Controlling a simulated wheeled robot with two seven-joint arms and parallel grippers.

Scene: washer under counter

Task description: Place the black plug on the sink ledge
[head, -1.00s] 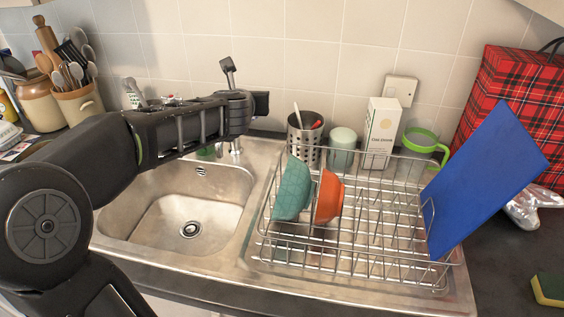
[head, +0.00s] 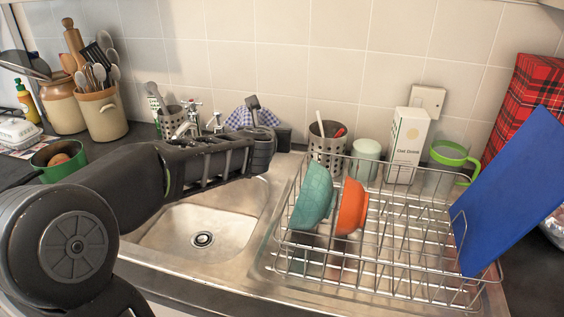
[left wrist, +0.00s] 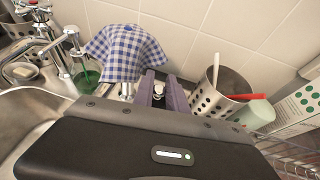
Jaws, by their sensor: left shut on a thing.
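My left gripper (head: 268,120) is above the back edge of the sink, by the wall. In the left wrist view its two fingers (left wrist: 161,92) are close together, with a small pale metallic piece between them. I take this to be part of the black plug (left wrist: 158,91); the rest of it is hidden. The steel sink (head: 205,215) has its open drain (head: 203,239) in view. The steel sink ledge (head: 284,168) shows just right of my gripper; my arm covers much of it. My right gripper is not in view.
Taps (head: 190,122) and a checked cloth (head: 245,117) are behind my arm. A utensil holder (head: 328,145) stands right of the gripper. A wire rack (head: 400,235) with a teal bowl (head: 312,195) and an orange bowl (head: 352,207) fills the right side. The basin is empty.

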